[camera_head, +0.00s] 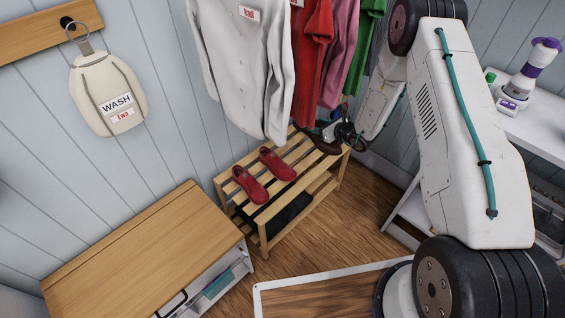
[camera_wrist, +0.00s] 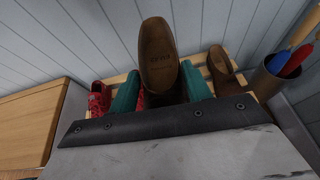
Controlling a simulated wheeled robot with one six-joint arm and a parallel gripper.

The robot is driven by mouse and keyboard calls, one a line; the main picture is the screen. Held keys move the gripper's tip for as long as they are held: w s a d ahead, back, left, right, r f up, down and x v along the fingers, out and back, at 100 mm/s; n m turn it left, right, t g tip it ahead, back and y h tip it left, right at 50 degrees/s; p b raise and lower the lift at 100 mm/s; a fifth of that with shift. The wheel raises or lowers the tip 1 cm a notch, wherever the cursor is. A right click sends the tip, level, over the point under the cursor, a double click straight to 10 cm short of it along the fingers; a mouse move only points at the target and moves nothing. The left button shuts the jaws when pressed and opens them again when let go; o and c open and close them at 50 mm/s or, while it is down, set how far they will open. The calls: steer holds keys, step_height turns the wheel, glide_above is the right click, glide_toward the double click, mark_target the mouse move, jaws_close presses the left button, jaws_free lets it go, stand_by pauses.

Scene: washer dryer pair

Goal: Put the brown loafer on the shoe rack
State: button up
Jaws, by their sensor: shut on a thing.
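My gripper (camera_wrist: 162,90) shows in the wrist view with its teal fingers on both sides of a brown loafer (camera_wrist: 159,50), shut on it. The loafer stands up beyond the fingers. A second brown loafer (camera_wrist: 222,70) is to the right on the slatted shoe rack (camera_wrist: 118,80). In the head view, my gripper (camera_head: 345,132) is at the far right end of the wooden shoe rack (camera_head: 263,222). A dark brown shoe (camera_head: 318,143) shows there at the rack's top; I cannot tell which loafer it is. Whether the held loafer touches the slats is hidden.
Red clogs (camera_head: 264,174) sit on the rack's top, with a dark item (camera_head: 290,212) on its lower shelf. Clothes (camera_head: 245,60) hang just above. A wooden-topped cabinet (camera_head: 140,250) stands left. A container with handles (camera_wrist: 272,80) is at right in the wrist view.

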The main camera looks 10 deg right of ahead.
glide_above(305, 154)
step_height(305, 154, down, 11)
steer(key=shift+r+n+g, duration=0.2)
steer(key=shift+n+g, duration=0.1)
steer(key=shift+n, duration=0.1)
steer(key=f, duration=0.5)
steer(key=shift+w+f, duration=0.2)
steer(key=shift+y, duration=0.3)
step_height(305, 154, down, 5)
steer(key=o, duration=1.1)
steer(key=shift+o, duration=0.2)
steer(key=v, duration=1.2)
